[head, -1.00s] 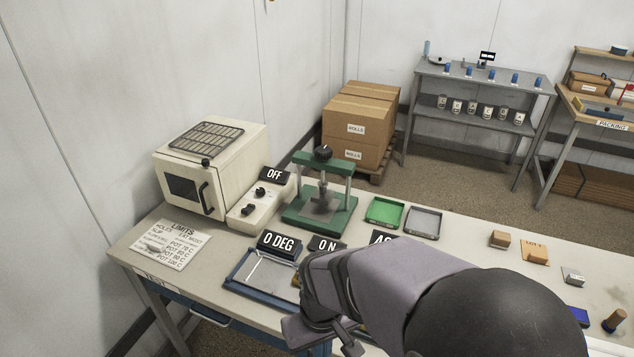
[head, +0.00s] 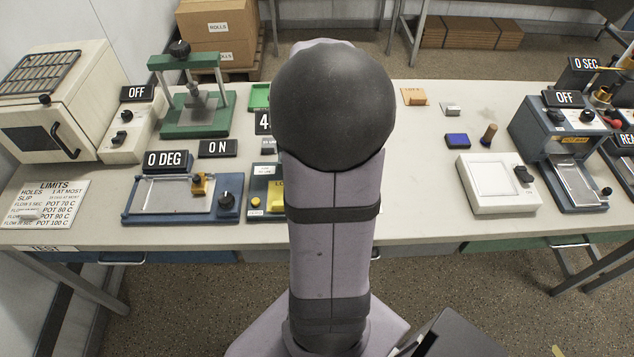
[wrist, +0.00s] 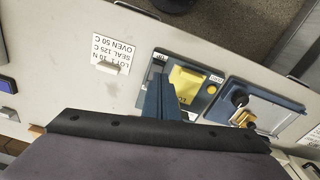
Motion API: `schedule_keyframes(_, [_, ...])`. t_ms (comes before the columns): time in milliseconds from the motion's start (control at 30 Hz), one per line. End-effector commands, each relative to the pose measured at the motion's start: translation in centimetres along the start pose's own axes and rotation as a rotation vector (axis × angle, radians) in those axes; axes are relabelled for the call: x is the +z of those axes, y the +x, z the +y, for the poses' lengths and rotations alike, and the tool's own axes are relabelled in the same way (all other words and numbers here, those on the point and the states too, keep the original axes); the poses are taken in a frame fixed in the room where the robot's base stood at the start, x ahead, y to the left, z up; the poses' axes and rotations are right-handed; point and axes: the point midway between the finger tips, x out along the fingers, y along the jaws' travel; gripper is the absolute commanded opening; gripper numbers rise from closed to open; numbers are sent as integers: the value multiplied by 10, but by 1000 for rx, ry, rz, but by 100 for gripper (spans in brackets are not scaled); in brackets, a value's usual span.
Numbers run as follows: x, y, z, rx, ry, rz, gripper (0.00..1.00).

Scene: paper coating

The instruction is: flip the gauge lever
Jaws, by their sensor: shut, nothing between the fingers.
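A blue device with a yellow plate, which I take to be the gauge, stands near the bench's front edge; its left part (head: 257,187) shows beside my arm in the head view. In the wrist view its yellow plate (wrist: 187,78) and round yellow button (wrist: 211,89) are clear. I cannot make out a lever on it; part of it is hidden by my gripper. My gripper (wrist: 160,80) is shut and empty, with its fingertips over or beside the device's left end in the wrist view. Contact cannot be told. In the head view my arm hides the gripper.
A blue glass-plate device (head: 180,200) with a knob and "0 DEG" sign (head: 168,162) stands to the left. A green press (head: 190,115) and oven (head: 55,115) are behind it. A lot card (wrist: 112,45) lies beside the device.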

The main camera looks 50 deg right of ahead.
Motion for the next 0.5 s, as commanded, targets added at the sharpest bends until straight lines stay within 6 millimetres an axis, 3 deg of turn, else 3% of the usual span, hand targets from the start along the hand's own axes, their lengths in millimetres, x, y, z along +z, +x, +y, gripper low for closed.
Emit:
schedule_keyframes(233, [-44,-31,13,22,-372,54,0])
schedule_keyframes(500, [-58,-54,15,42,-841,58,0])
